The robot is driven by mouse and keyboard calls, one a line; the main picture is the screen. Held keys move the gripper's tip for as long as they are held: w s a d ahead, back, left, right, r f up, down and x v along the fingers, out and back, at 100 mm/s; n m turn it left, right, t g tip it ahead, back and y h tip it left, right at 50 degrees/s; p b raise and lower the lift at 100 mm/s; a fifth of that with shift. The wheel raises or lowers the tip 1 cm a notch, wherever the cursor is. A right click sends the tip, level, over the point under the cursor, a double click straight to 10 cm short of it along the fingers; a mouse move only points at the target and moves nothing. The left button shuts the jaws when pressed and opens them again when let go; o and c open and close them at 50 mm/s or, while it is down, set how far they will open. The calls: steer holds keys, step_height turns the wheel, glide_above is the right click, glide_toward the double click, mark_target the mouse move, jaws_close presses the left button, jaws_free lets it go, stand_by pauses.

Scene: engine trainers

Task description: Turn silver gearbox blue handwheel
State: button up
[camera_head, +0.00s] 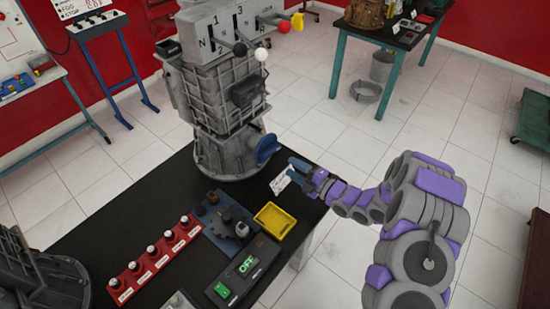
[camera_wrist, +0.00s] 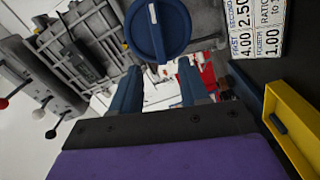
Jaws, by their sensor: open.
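The silver gearbox (camera_head: 222,115) stands upright on the far end of the black table. Its blue handwheel (camera_head: 267,149) sticks out low on its right side. My gripper (camera_head: 299,168) is just to the right of the handwheel, pointing toward it, with a small gap between. In the wrist view the round blue handwheel (camera_wrist: 158,30) with its raised bar is at the top centre, beyond the fingers. My gripper's two blue fingers (camera_wrist: 158,80) are apart with nothing between them. The gearbox housing (camera_wrist: 90,45) fills the upper left there.
A yellow tray (camera_head: 275,220), a green-lit switch box (camera_head: 245,270) and a red strip of several knobs (camera_head: 155,258) lie on the black table (camera_head: 110,210). A label plate (camera_head: 281,180) is near my gripper.

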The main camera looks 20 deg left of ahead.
mark_target(271, 154)
steer(key=b+x, duration=0.1)
steer(key=x, duration=0.7)
steer(key=shift+w+a+b, duration=0.15)
steer(key=shift+a+b, duration=0.15)
jaws_close()
